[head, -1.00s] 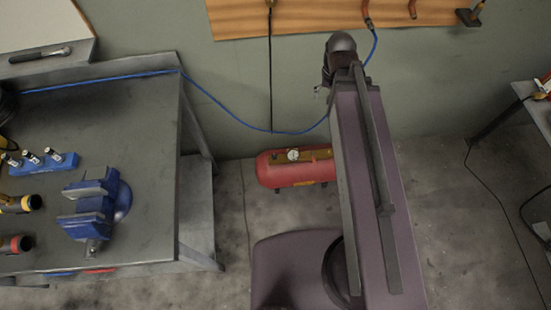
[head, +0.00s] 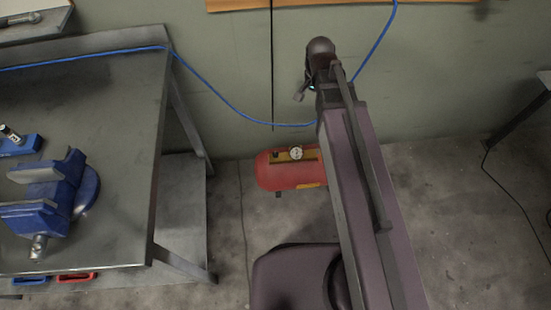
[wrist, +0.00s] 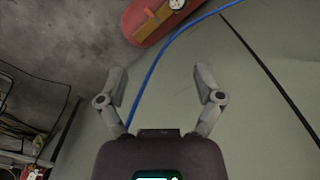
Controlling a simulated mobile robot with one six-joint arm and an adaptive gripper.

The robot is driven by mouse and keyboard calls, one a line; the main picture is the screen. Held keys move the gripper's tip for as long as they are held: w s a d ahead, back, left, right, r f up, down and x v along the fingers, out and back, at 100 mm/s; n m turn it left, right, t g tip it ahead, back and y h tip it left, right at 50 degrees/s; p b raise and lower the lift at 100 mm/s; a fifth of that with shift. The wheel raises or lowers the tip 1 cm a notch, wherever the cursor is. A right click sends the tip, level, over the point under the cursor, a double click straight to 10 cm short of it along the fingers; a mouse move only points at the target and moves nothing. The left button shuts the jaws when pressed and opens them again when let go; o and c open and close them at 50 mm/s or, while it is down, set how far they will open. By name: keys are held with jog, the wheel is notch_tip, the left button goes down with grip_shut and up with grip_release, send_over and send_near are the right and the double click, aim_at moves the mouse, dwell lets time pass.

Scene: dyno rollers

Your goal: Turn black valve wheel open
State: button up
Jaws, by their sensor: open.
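A red compressor tank (head: 290,172) lies on the floor against the wall in the head view, with a round white gauge (head: 296,153) on top. A small dark knob (head: 277,155) shows left of the gauge; it is too small to tell whether it is the black valve wheel. In the wrist view the tank (wrist: 137,22) and its gauge (wrist: 176,4) are cut by the top edge, beyond my fingertips. My gripper (wrist: 162,84) is open and empty, apart from the tank. In the head view only a little of it shows beside my wrist, above the tank.
A blue hose (head: 230,108) runs along the wall and crosses behind my arm; it also passes between my fingers in the wrist view (wrist: 152,75). A metal workbench (head: 110,110) with a blue vise (head: 45,195) stands left. Floor left of the tank (head: 228,220) is clear.

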aim_at(276, 154)
jog(key=w+a+f+m+b, duration=0.2)
jog(key=a+f+m+b, duration=0.1)
jog(key=f+b, duration=0.7)
jog(key=w+a+f+m+b, duration=0.3)
jog(key=a+f+b, duration=0.2)
jog(key=f+b, duration=0.6)
jog(key=w+a+f+m+b, duration=0.3)
jog(key=f+b, duration=0.8)
jog(key=f, duration=0.1)
jog(key=shift+a+f+m, duration=0.3)
jog(key=shift+a+m, duration=0.1)
jog(key=shift+f, duration=0.15)
notch_tip(276, 154, down, 13)
jog(key=b, duration=1.4)
jog(key=shift+f, duration=0.2)
jog(key=c, duration=1.2)
